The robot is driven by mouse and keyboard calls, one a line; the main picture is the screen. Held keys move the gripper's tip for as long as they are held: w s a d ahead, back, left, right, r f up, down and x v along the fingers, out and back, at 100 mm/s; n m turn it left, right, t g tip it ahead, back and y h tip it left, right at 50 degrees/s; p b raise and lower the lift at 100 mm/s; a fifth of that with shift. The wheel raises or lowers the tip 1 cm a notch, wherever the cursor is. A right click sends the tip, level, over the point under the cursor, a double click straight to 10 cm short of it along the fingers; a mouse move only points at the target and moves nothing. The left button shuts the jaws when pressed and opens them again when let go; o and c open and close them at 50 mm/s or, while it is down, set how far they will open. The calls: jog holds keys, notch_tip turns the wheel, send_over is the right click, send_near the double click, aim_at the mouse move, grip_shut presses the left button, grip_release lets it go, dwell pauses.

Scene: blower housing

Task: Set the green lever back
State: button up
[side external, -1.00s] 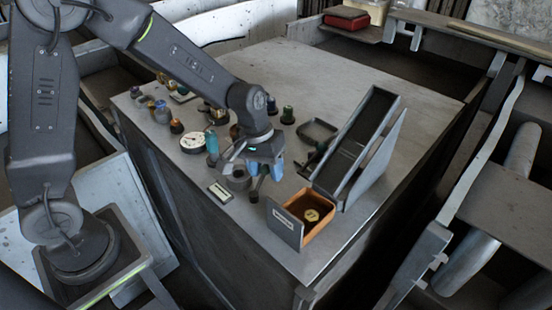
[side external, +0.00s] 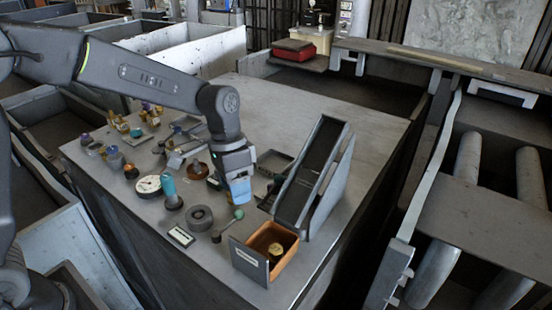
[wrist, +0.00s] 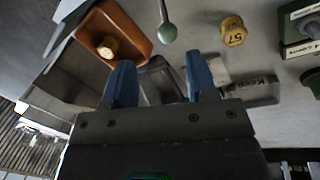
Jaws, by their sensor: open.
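The green lever has a round green knob (side external: 239,213) on a thin rod that slants down left to a dark round base (side external: 217,237) on the bench. In the wrist view its knob (wrist: 167,32) shows above the gap between my fingers, with the rod running up out of frame. My gripper (side external: 239,200) is open, pointing down, with nothing between its blue fingers. In the side view the fingertips appear just above the knob. In the wrist view my gripper (wrist: 161,75) shows the knob clear of both fingers. I cannot tell the exact height gap.
An orange-brown bin (side external: 285,237) holding a brass piece stands at the front right, below a dark sloping chute (side external: 315,170). A grey ring (side external: 199,218), a teal cylinder (side external: 168,186) and a white dial (side external: 148,186) stand left of the lever. The bench's back is clear.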

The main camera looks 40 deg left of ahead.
notch_tip(320, 180, up, 7)
jog(key=a, duration=0.1)
jog(key=s+a+r+n+t+y, duration=0.1)
jog(key=s+a+n+t, duration=0.25)
jog(key=s, duration=0.55)
jog(key=s+a+r+n+t+y, duration=0.1)
jog(key=s+a+r+n+t, duration=0.15)
jog(key=s+a, duration=0.45)
jog(key=w+d+r+n+g, duration=0.2)
jog(key=w+d+r+n, duration=0.2)
jog(key=w+d+n, duration=0.5)
jog(key=w+d+n+g, duration=0.1)
jog(key=w+d+n, duration=0.1)
jog(key=d+n, duration=0.2)
jog(key=w+d+f+n+g, duration=0.1)
jog(key=d+n, duration=0.3)
jog(key=d, duration=0.6)
jog(key=shift+w+d+f+g, duration=0.2)
jog(key=shift+w+f+g, duration=0.1)
jog(key=shift+w+g, duration=0.3)
jog(key=shift+w, duration=0.1)
jog(key=shift+c, duration=0.2)
